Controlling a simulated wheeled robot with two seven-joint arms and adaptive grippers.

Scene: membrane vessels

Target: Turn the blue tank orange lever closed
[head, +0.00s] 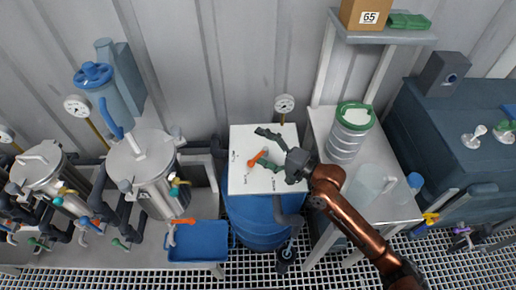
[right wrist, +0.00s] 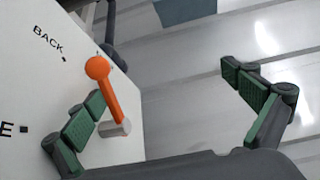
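The blue tank (head: 258,218) stands at the centre of the head view, with a white panel (head: 240,180) on top. The orange lever (head: 257,158) sits on this panel. In the right wrist view, the lever (right wrist: 108,88) has a round orange knob and a grey hexagonal hub, and the panel (right wrist: 60,75) carries the word BACK and part of another label. My right gripper (head: 265,152) is open over the panel. In the right wrist view the gripper (right wrist: 163,84) has its left finger close beside the lever; I cannot tell if they touch. My left gripper is not in view.
Right of the tank, a grey table (head: 375,170) holds a green-rimmed metal canister (head: 350,133). A gauge (head: 284,104) rises behind the panel. Metal vessels (head: 146,172) and a blue bin (head: 198,242) are on the left. A shelf (head: 380,36) holds a cardboard box (head: 365,15).

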